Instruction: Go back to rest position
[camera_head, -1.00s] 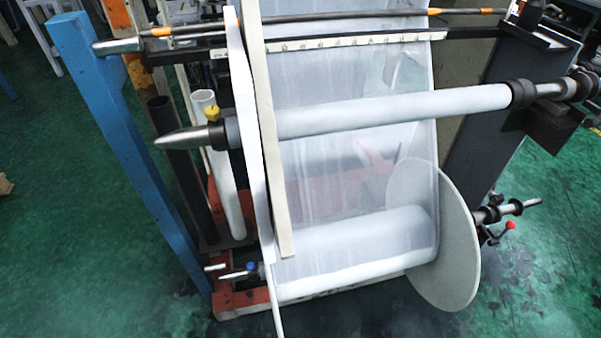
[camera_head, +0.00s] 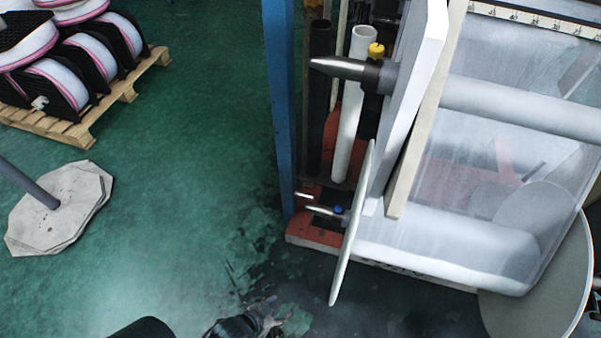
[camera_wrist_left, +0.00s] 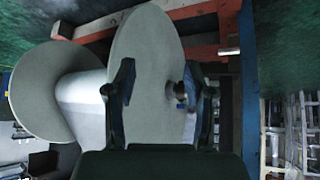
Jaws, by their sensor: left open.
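My left gripper (camera_head: 268,315) is at the bottom edge of the head view, over the dark floor in front of the film tower. In the left wrist view its two fingers (camera_wrist_left: 165,85) stand apart and hold nothing. A pale round disc (camera_wrist_left: 150,70) with a metal shaft end shows beyond and between the fingers. The film tower (camera_head: 470,190) has a blue post (camera_head: 279,110), white film rolls and a disc seen nearly edge-on (camera_head: 352,225). My left gripper appears apart from the disc. My right gripper is not in view.
A wooden pallet (camera_head: 130,90) with black-and-white spools (camera_head: 95,50) stands at the upper left. A grey pole on an octagonal base (camera_head: 62,208) stands at the left. The green floor between these and the tower is clear.

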